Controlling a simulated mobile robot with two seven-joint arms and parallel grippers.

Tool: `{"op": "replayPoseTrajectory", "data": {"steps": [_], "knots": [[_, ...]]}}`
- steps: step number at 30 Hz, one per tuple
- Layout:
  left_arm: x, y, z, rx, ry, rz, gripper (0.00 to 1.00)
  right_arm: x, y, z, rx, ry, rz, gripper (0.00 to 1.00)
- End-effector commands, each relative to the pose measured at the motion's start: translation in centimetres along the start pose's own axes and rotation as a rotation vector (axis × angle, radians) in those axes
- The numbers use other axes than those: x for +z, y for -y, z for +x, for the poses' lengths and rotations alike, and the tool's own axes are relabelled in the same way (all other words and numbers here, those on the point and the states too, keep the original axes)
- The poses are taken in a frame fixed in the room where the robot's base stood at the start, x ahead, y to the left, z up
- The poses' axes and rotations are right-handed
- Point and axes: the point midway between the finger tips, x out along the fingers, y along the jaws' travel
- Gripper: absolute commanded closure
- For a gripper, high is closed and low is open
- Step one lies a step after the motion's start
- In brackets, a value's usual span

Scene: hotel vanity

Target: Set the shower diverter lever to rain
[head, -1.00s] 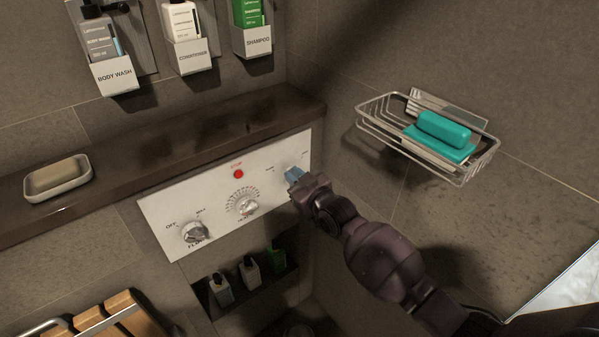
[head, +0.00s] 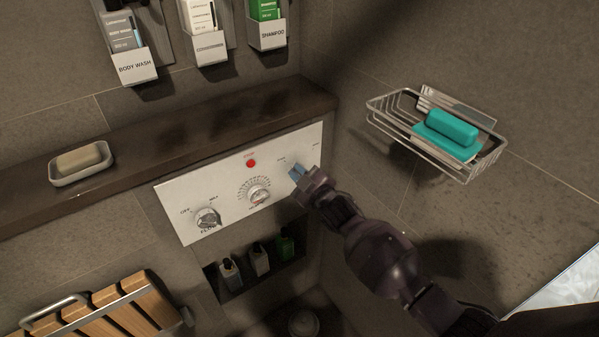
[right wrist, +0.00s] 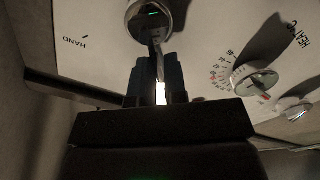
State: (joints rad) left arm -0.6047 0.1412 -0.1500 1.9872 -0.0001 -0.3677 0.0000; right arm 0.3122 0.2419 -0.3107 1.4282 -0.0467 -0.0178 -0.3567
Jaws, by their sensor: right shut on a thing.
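The white control panel (head: 232,205) is on the tiled wall below the dark shelf. My right gripper (head: 297,173) is at the panel's right end, where it hides most of the diverter. In the right wrist view, the round chrome diverter (right wrist: 150,20) has a thin lever (right wrist: 158,66) pointing down the picture, between the blue fingertips of my right gripper (right wrist: 157,80). The gripper is shut on this lever. The word HAND (right wrist: 72,41) shows left of the diverter. No rain label is readable. My left gripper is not in view.
The temperature dial (head: 258,195), flow knob (head: 207,217) and red button (head: 251,163) share the panel. A soap dish (head: 80,180) sits on the shelf (head: 180,135); small bottles stand in a niche below.

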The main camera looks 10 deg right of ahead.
Motion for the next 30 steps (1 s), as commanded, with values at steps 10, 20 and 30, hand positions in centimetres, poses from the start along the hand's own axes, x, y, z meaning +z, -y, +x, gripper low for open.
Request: {"op": "replayPoseTrajectory", "data": {"steps": [10, 20, 30], "knots": [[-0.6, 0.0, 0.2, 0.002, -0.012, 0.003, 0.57, 0.1, 0.1, 0.0, -0.002, 0.001, -0.007, 0.83], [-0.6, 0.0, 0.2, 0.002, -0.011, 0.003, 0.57, 0.0, 0.0, 0.0, -0.001, 0.001, -0.004, 0.62], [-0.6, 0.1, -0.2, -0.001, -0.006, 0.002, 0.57, 0.1, 0.0, -2.5, -0.001, 0.002, -0.004, 0.62]]}}
